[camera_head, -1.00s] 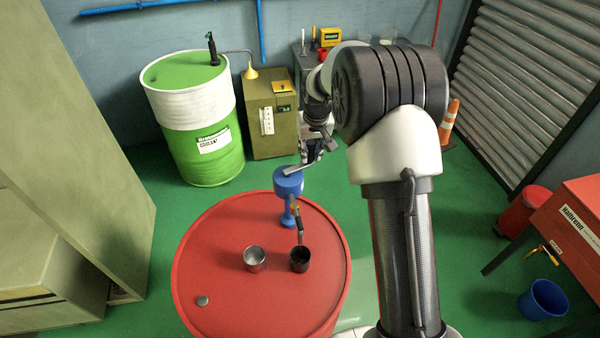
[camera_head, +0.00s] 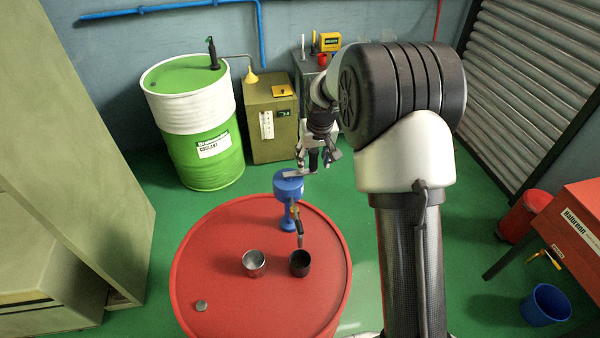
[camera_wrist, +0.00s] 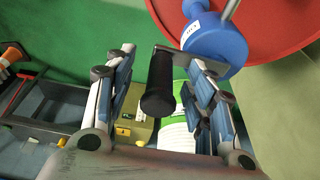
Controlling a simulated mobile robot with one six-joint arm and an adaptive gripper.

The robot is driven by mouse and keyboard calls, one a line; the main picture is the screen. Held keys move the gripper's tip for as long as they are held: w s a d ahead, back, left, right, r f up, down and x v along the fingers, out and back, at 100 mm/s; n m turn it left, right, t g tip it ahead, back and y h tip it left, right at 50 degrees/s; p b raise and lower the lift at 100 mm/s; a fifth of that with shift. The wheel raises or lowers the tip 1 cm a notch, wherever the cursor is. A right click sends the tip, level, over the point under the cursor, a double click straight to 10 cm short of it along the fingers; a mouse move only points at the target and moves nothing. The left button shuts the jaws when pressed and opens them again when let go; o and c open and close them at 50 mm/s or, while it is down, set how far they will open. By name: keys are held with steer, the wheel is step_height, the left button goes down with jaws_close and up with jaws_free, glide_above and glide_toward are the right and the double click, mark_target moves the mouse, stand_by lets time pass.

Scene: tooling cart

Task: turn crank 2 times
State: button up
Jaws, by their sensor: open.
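A blue hand pump (camera_head: 289,188) stands on the red drum (camera_head: 215,240); its blue body also shows at the upper right of the wrist view (camera_wrist: 218,42). A grey crank arm (camera_head: 294,175) lies across its top, ending in an upright black handle (camera_head: 313,160). In the wrist view the black handle (camera_wrist: 159,88) stands between my two fingers. My gripper (camera_head: 318,158) is open, pointing down, with one finger on each side of the handle. I see gaps on both sides of the handle in the wrist view (camera_wrist: 163,72).
A green and white drum (camera_head: 195,120) and an olive cabinet (camera_head: 272,120) stand behind. A blue bucket (camera_head: 545,304) is on the floor at right.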

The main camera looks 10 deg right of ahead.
steer(key=shift+w+r+p+v, duration=0.1)
steer(key=shift+w+p+v, duration=0.25)
steer(key=shift+p+v, duration=0.9)
steer(key=shift+w+r+p+v, duration=0.1)
steer(key=shift+w+p+v, duration=0.45)
steer(key=shift+v, duration=1.1)
steer(key=shift+w+r+p+v, duration=0.1)
steer(key=shift+w+p+v, duration=0.05)
steer(key=shift+p+v, duration=1.2)
steer(key=shift+r, duration=0.1)
steer(key=shift+s+a+r+b, duration=0.1)
steer(key=shift+s+r+b, duration=0.2)
steer(key=shift+b, duration=0.2)
steer(key=s+a+r+t+b, duration=0.15)
steer(key=s+b, duration=0.35)
steer(key=s, duration=0.5)
steer(key=s+a+r+b, duration=0.1)
steer(key=s+r+b, duration=0.1)
steer(key=s+b, duration=0.5)
steer(key=s+f+b, duration=0.2)
steer(key=s+f, duration=0.2)
steer(key=s, duration=0.6)
steer(key=s+a+f+b, duration=0.1)
steer(key=s+f+b, duration=0.2)
steer(key=s, duration=0.7)
steer(key=shift+f+b, duration=0.3)
steer(key=shift+f, duration=0.65)
